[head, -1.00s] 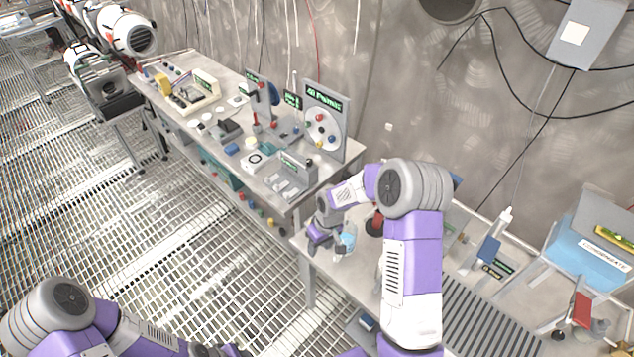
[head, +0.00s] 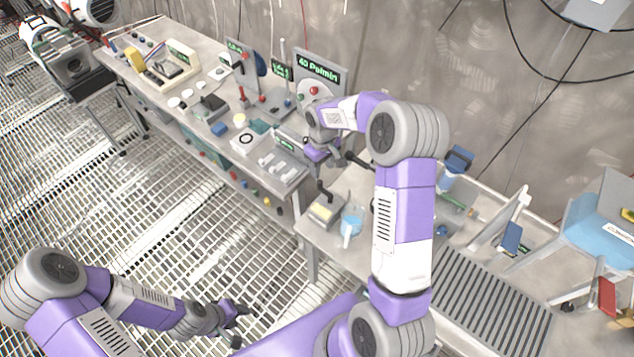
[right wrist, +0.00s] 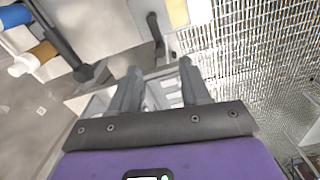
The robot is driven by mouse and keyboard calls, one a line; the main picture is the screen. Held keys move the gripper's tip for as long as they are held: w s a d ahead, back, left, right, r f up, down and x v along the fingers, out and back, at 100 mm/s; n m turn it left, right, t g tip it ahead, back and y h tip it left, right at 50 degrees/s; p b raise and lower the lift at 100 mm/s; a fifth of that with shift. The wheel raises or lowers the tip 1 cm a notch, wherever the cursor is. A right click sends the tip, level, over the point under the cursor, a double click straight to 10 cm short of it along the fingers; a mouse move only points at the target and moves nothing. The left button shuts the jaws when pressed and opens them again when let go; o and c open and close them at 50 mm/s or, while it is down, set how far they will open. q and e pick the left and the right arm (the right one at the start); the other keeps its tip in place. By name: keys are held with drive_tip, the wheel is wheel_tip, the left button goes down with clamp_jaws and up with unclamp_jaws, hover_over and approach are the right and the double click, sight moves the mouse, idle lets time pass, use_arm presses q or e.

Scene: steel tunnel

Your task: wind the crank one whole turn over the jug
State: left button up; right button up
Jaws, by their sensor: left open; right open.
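The jug (head: 351,222), pale blue and see-through, stands on the near table beside a small box with a yellowish face (head: 326,210). A dark lever (head: 324,190) rises by that box and also shows in the right wrist view (right wrist: 155,32). A second dark bar (head: 358,162) runs behind my right arm; its thick end (right wrist: 88,73) lies left of the fingers in the right wrist view. I cannot tell for certain which is the crank. My right gripper (right wrist: 158,72) is open and empty, beyond the jug. My left gripper (head: 242,327) is open and empty over the floor grating.
A long bench (head: 140,95) with panels and small parts runs to the back left. A ribbed grey tray (head: 490,310) and a blue bin (head: 590,235) are at right. My right arm hides part of the near table.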

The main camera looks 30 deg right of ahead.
sight(320, 181)
drive_tip(key=f, duration=0.1)
drive_tip(key=w+f+b, duration=0.1)
drive_tip(key=shift+w+f, duration=0.15)
drive_tip(key=shift+f, duration=0.2)
drive_tip(key=shift+w+f, duration=0.1)
drive_tip(key=shift+f, duration=0.5)
use_arm(q)
drive_tip(key=shift+w+f, duration=0.3)
drive_tip(key=shift+f, duration=0.3)
drive_tip(key=shift+w+f, duration=0.25)
drive_tip(key=shift+f, duration=0.3)
use_arm(e)
drive_tip(key=shift+s+f, duration=0.2)
drive_tip(key=shift+f, duration=2.9)
clamp_jaws()
